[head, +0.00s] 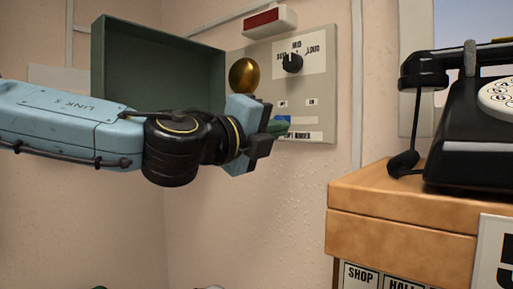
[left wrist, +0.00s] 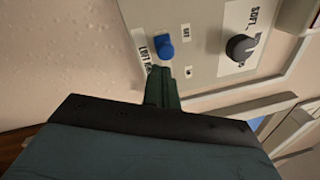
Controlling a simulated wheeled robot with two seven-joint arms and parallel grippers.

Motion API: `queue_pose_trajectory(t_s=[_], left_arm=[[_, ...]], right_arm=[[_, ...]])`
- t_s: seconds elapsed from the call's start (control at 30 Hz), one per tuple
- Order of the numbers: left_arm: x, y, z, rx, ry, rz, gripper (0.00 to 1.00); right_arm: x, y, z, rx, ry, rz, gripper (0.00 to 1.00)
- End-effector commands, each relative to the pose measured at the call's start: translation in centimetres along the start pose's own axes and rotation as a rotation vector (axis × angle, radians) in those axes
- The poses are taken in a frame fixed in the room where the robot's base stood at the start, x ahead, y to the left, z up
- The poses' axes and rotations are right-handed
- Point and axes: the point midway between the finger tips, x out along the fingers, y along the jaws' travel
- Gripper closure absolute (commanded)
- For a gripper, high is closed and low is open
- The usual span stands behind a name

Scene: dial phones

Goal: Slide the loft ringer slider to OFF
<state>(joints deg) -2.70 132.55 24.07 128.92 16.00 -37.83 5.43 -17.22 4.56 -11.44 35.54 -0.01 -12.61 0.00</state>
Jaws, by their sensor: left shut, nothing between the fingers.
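The loft ringer slider's blue knob (head: 282,119) sits on a grey wall panel (head: 325,85), above a partly covered ringer label. In the head view it is below the left of two small labels, near the left end of a pale strip. My right gripper is out of view.
A black rotary knob (head: 292,63) is above on the panel, with a brass ball (head: 244,75) to its left and a red-fronted box (head: 268,19) over it. A green open box (head: 155,60) is at left. A black phone (head: 460,130) stands on a wooden cabinet (head: 400,205) at right.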

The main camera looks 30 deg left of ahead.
Motion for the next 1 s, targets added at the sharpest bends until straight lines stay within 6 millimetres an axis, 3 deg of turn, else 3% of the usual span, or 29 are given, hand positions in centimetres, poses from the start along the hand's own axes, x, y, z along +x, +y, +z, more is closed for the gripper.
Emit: queue_pose_trajectory(t_s=[0.13,0.6,1.0], left_arm=[[-0.9,0.6,-3.2,0.01,0.008,0.006,1.0],[-8.2,0.1,-2.8,0.007,0.01,0.004,1.0],[-10.7,0.2,-2.8,0.007,0.013,0.007,1.0]], right_arm=[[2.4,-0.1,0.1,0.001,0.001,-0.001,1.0],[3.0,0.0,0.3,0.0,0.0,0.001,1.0],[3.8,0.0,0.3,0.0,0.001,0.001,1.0]])
